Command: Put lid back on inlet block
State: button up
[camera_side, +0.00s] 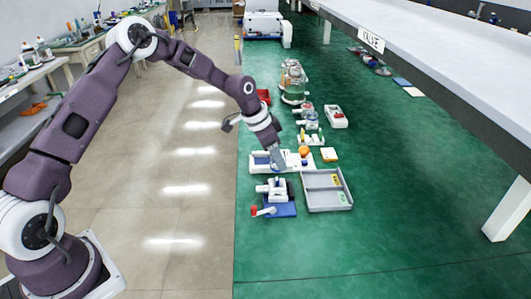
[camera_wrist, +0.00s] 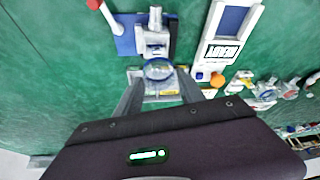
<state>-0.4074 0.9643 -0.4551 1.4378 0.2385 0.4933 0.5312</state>
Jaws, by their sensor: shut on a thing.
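The white inlet block (camera_side: 277,187) sits on a blue mat (camera_side: 285,209) at the front of the work area. It also shows in the wrist view (camera_wrist: 154,38), near the top middle. My gripper (camera_side: 279,166) points down behind the block in the side view, near the white tray. In the wrist view, my gripper (camera_wrist: 158,76) is shut on a round, clear, blue-tinted piece (camera_wrist: 158,68), which looks like the lid. This piece appears just below the block in that view. I cannot tell its height or whether it touches the block. The side view does not show it clearly.
A red-ended handle (camera_side: 256,211) lies by the mat. A grey divided tray (camera_side: 350,198) stands to its right. Glass jars (camera_side: 293,88) stand farther back.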

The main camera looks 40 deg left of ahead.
aim_at(279, 178)
jog(key=shift+f, duration=2.9)
jog(key=shift+f, duration=0.2)
jog(key=o, duration=1.9)
jog(key=shift+c, duration=0.2)
jog(key=shift+r, duration=3.55)
grip_shut()
